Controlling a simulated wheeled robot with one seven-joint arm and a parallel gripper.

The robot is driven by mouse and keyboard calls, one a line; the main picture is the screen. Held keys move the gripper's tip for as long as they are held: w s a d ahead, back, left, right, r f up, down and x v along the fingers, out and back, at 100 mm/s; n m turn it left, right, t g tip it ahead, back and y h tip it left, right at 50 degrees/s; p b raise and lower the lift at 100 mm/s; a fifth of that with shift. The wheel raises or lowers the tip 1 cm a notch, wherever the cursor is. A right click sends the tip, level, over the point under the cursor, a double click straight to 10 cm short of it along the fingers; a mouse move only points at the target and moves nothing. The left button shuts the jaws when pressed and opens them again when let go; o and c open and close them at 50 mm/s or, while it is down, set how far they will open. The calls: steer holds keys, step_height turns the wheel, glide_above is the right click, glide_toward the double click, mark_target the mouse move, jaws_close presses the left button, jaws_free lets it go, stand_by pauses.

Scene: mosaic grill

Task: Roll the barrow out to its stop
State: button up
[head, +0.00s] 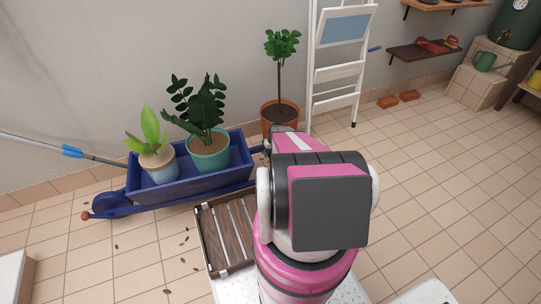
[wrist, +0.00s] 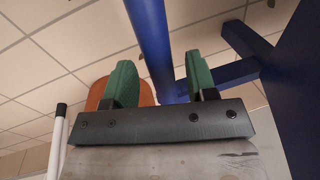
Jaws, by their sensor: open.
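The blue barrow (head: 236,160) stands by the wall in the head view, with its wheel (head: 112,205) at the left. It holds a light blue pot (head: 160,166) and a teal pot (head: 209,154), both planted. Its right end is partly hidden by my arm. In the wrist view my gripper (wrist: 160,66) is open, with green fingers on either side of a blue barrow bar (wrist: 149,35). I cannot tell if either finger touches the bar. More blue barrow parts (wrist: 300,75) show at the right. My gripper is hidden in the head view.
A slatted wooden crate (head: 228,238) stands in front of the barrow. A terracotta pot with a small tree (head: 282,112) and a white stepladder (head: 338,73) stand behind my arm. Bricks (head: 400,99) lie by the wall. The tiled floor at right is mostly clear.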

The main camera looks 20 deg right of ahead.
mark_target(195, 172)
steer(key=shift+a+f, duration=0.1)
steer(key=shift+f, duration=0.2)
jaws_close()
steer(key=w+a, duration=0.1)
steer(key=a, duration=1.3)
steer(key=w+a, duration=0.1)
steer(key=a, duration=1.4)
steer(key=w+a, duration=0.1)
steer(key=a, duration=1.3)
steer(key=shift+a, duration=0.25)
jaws_free()
